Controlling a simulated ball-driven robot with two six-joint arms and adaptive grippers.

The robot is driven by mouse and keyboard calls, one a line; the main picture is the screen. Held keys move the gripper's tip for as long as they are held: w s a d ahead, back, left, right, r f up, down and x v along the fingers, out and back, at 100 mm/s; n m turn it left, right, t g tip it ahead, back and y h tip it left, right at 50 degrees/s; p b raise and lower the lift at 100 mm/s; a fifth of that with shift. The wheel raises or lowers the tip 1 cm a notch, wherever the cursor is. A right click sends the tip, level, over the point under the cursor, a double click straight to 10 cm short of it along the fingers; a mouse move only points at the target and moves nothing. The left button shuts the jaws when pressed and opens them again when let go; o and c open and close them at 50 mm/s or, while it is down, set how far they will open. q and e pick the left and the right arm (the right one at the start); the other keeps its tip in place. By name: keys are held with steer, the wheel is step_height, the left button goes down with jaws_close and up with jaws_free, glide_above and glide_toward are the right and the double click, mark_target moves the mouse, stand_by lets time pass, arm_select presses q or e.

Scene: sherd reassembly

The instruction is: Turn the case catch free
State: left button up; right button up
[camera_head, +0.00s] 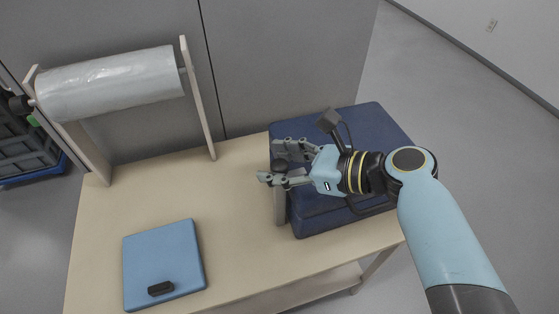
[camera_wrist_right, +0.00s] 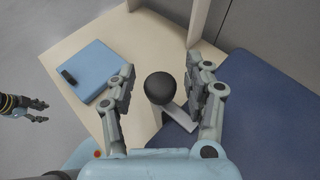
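The dark blue case (camera_head: 345,118) stands at the right end of the table; it also shows in the right wrist view (camera_wrist_right: 265,105). In the wrist view a black ball knob (camera_wrist_right: 161,88) and a light grey bar (camera_wrist_right: 182,120) beside it, seemingly the catch, lie between my right gripper's fingers. My right gripper (camera_head: 275,163) is at the case's left side, fingers apart on either side of the knob (camera_wrist_right: 160,70). No clear contact shows. A grey upright piece (camera_head: 280,206) stands below the fingers. My left gripper (camera_wrist_right: 40,111) shows small in the wrist view, fingers apart and empty.
A light blue flat panel (camera_head: 165,250) with a black handle (camera_head: 161,288) lies at the table's front left. A roll of clear film (camera_head: 110,82) hangs on a wooden stand at the back left. The middle of the wooden tabletop (camera_head: 235,225) is clear.

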jaws_close()
